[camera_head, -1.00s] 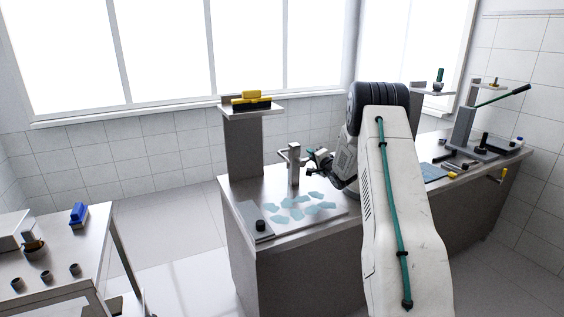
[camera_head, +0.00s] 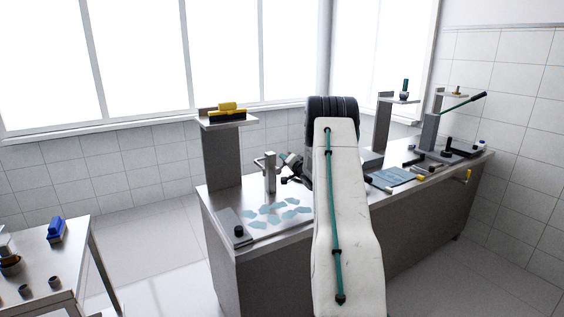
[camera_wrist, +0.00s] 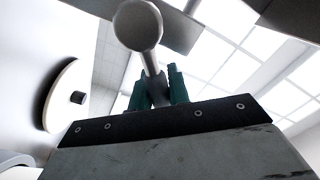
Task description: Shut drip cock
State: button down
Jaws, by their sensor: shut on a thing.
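In the wrist view, a pale metal lever with a round knob (camera_wrist: 139,25) passes between the two green fingers of my gripper (camera_wrist: 161,88), which are shut on it. I take it to be the drip cock's handle. In the head view, my gripper (camera_head: 284,174) is at the right side of an upright metal post (camera_head: 270,173) with a side handle, standing on the bench. The contact itself is too small to see there, and my arm hides the bench to the right of it.
Blue-grey patches (camera_head: 270,209) lie on the metal bench top. A yellow brush (camera_head: 227,109) rests on a raised shelf behind. A blue brush (camera_head: 55,230) is on the side table at left. Tools and a long-handled lever device (camera_head: 430,130) stand at right.

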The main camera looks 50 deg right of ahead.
jog(key=c, duration=1.3)
grip_release()
jog(key=shift+w, duration=0.2)
jog(key=v, duration=0.8)
